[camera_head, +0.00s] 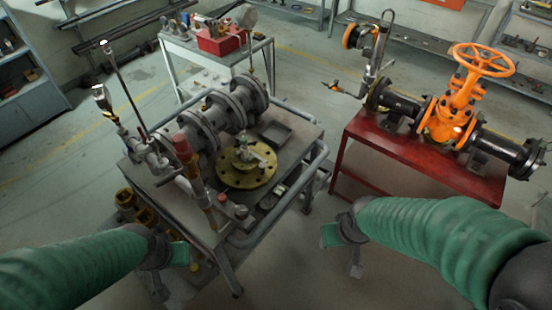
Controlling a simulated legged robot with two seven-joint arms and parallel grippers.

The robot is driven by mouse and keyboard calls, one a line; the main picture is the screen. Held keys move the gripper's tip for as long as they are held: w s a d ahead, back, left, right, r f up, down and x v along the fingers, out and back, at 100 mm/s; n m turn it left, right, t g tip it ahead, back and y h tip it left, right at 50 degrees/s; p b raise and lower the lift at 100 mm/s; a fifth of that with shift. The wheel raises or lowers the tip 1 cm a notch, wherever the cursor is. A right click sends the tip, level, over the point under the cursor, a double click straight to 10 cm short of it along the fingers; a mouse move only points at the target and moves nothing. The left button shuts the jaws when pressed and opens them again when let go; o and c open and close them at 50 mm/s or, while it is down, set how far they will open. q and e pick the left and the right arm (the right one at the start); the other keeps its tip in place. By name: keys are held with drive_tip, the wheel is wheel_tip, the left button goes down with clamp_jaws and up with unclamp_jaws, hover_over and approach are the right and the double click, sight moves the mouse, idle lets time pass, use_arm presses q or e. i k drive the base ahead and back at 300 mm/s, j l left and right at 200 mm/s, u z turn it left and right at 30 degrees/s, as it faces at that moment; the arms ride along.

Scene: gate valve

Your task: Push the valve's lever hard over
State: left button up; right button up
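An orange gate valve (456,112) with a round handwheel (484,60) stands in a dark pipe on the red table at the right. An upright grey lever-like bar (381,45) rises from the left end of that pipe. On the grey cart, a long red-handled bar (190,165) leans beside the flanged pipe. I cannot tell which is the task's lever. My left gripper (174,275) is open and empty in front of the cart, at lower left. My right gripper (341,255) is open and empty, right of the cart and in front of the red table. Neither touches a valve.
The grey cart (232,232) carries a flanged pipe (222,115) and a brass flange (247,170). The red table (415,152) stands to its right. A small table with a red box (218,40) is behind. Shelves line the walls. Floor between cart and red table is clear.

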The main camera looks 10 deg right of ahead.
sight(244, 147)
drive_tip(key=i+l+u, duration=0.1)
drive_tip(key=l+u, duration=0.15)
drive_tip(key=u, duration=0.2)
drive_tip(key=i+l+u, duration=0.1)
drive_tip(key=l+u, duration=0.2)
drive_tip(key=u, duration=0.15)
drive_tip(key=l+u, duration=0.3)
drive_tip(key=u, duration=0.15)
